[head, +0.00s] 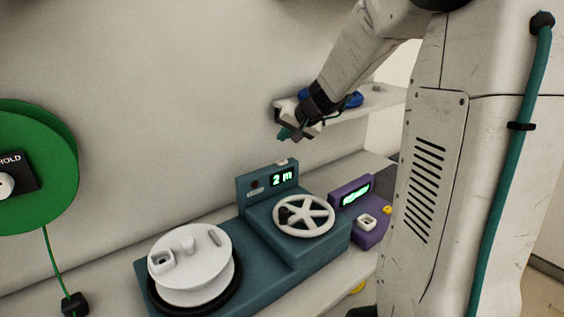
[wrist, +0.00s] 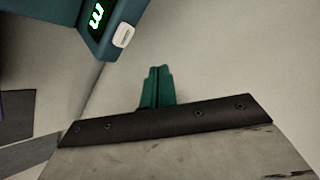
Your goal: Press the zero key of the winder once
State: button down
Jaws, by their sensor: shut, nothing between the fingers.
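The winder (head: 250,236) is a teal machine on the bench, with a white spoked handwheel and a white drum. Its raised display box (head: 270,181) reads "2 m" in green. A small white key (head: 282,162) sits on top of that box, and I take it for the zero key. The wrist view also shows the white key (wrist: 123,35) on the teal box's edge, its label too small to read. My gripper (head: 288,134) is shut and empty, above the display box and apart from it. In the wrist view its teal fingertips (wrist: 158,80) are together, right of and below the key.
A purple unit (head: 358,212) with a green display, a white key and a yellow button stands right of the winder. A wall shelf (head: 365,105) with a blue object is behind my gripper. A green reel (head: 38,150) hangs at left. Space around the fingertips looks clear.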

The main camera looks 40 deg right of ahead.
send_over(284, 165)
jog(key=shift+f, duration=2.5)
jog(key=shift+f, duration=0.1)
jog(key=shift+f, duration=0.3)
jog(key=shift+f, duration=0.45)
dwell(0.5)
dwell(0.3)
jog(key=shift+r, duration=0.9)
jog(key=shift+r, duration=2.5)
